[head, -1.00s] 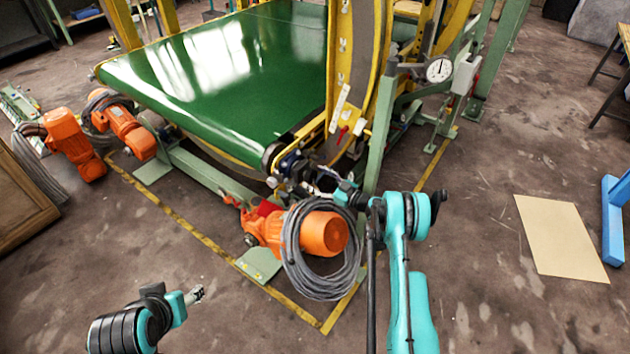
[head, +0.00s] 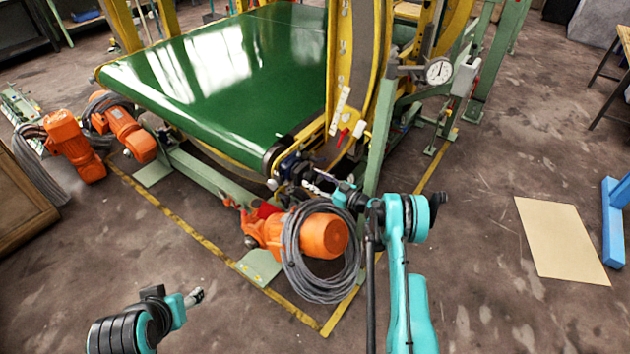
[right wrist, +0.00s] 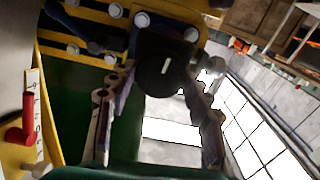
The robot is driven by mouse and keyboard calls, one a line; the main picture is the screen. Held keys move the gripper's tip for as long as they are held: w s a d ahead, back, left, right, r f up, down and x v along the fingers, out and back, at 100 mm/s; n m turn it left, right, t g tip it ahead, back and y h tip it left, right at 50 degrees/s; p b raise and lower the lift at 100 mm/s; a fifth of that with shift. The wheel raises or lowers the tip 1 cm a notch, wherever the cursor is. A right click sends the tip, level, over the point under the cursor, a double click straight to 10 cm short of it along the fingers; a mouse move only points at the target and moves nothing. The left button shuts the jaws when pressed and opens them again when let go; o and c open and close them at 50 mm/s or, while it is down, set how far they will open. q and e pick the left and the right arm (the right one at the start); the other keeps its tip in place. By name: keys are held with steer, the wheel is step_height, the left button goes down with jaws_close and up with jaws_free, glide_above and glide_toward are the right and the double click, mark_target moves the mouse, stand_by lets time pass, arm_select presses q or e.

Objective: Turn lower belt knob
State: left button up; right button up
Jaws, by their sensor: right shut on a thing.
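The lower belt knob (right wrist: 160,82) is a black round knob with a white mark, at the upper middle of the right wrist view. My right gripper (head: 305,184) is at the near corner of the green belt (head: 215,75), by the yellow frame. Its fingers stand on either side of the knob and are shut on it. In the head view the knob is small and partly hidden by the gripper. My left gripper (head: 195,297) is low at the left, over bare floor and away from the knob. Its fingers are too small to judge.
An orange motor (head: 324,236) with a coiled grey cable (head: 320,288) sits just below my right gripper. A green post (head: 378,140) and a dial gauge (head: 438,71) stand close by. A red lever (right wrist: 20,132) shows in the wrist view.

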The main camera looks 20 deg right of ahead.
steer(key=m, duration=0.8)
steer(key=shift+w+d+m, duration=0.1)
steer(key=shift+m, duration=0.2)
steer(key=m, duration=0.3)
steer(key=shift+m, duration=0.3)
steer(key=m, duration=0.4)
steer(key=shift+f, duration=0.1)
steer(key=m, duration=0.8)
steer(key=shift+f+m, duration=0.1)
steer(key=shift+m, duration=0.2)
steer(key=m, duration=0.4)
steer(key=shift+m, duration=0.3)
steer(key=shift+f+m, duration=0.1)
steer(key=shift+m, duration=1.8)
